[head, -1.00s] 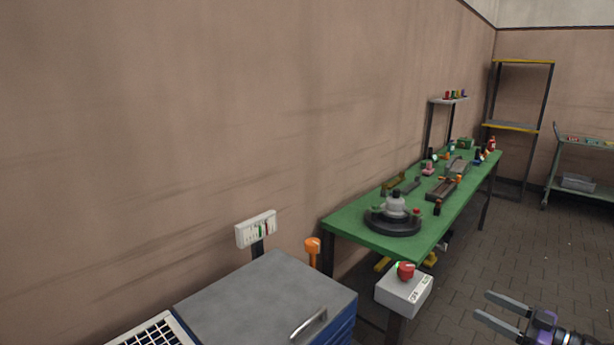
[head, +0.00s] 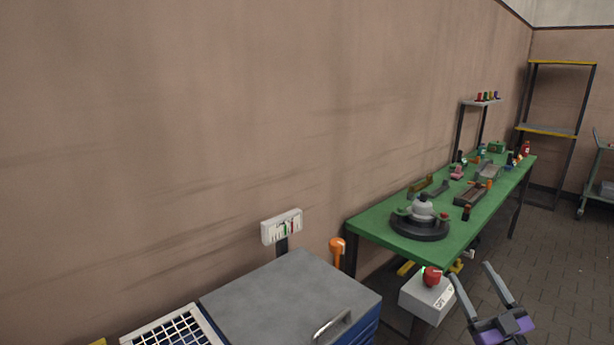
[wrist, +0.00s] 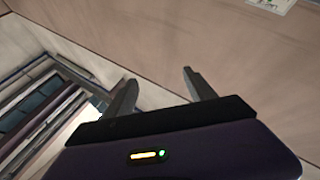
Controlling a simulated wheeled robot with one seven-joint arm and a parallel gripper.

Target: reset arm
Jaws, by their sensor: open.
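My gripper (head: 479,282) is at the lower right of the head view, in front of the green workbench. Its two grey fingers are spread apart and point upward in the picture, with nothing between them. In the wrist view my gripper (wrist: 158,85) also shows two parted fingers against the plain wall. The white box with a red button (head: 427,297) stands just left of the fingers in the head view; I cannot tell the distance between them.
The green workbench (head: 452,238) carries a round dark fixture (head: 419,228) and several small parts. A grey-topped blue cabinet (head: 290,297) and a white grid tray (head: 172,330) are at the lower left. A shelf rack (head: 547,132) stands far back.

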